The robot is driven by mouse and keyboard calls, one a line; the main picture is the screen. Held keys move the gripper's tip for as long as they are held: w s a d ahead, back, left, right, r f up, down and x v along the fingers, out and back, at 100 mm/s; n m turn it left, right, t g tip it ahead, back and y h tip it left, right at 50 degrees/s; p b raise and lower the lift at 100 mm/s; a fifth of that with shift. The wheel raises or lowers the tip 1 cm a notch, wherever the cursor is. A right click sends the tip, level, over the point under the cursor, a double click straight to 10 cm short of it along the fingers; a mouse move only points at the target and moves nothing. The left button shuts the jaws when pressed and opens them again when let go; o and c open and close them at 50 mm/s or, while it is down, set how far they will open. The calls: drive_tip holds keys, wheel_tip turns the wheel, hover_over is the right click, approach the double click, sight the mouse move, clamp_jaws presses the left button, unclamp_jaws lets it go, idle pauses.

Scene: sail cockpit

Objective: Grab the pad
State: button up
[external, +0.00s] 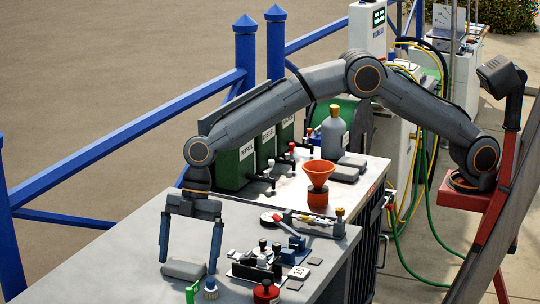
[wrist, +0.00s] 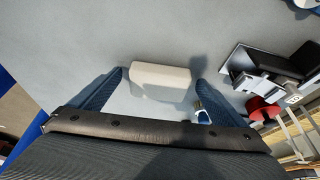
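The pad is most likely the pale, rounded block (external: 184,269) lying flat on the grey table top, near its front left in the external view. In the wrist view this block (wrist: 161,76) lies between the two blue fingers, with a gap to each. My gripper (external: 190,268) is open and points down over the table, one finger on each side of the block. In the wrist view my gripper (wrist: 160,82) holds nothing. Whether the fingertips touch the table is hard to tell.
A small blue-and-white bottle (external: 211,289) stands close to the right finger, with a green item (external: 193,291) beside it. A red-bodied item (external: 266,291) and a black fixture (external: 258,263) stand to the right. The table left of the gripper is clear.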

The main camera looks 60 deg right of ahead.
drive_tip(key=shift+a+f, duration=0.1)
drive_tip(key=shift+f, duration=0.1)
drive_tip(key=c, duration=1.1)
drive_tip(key=shift+r, duration=0.1)
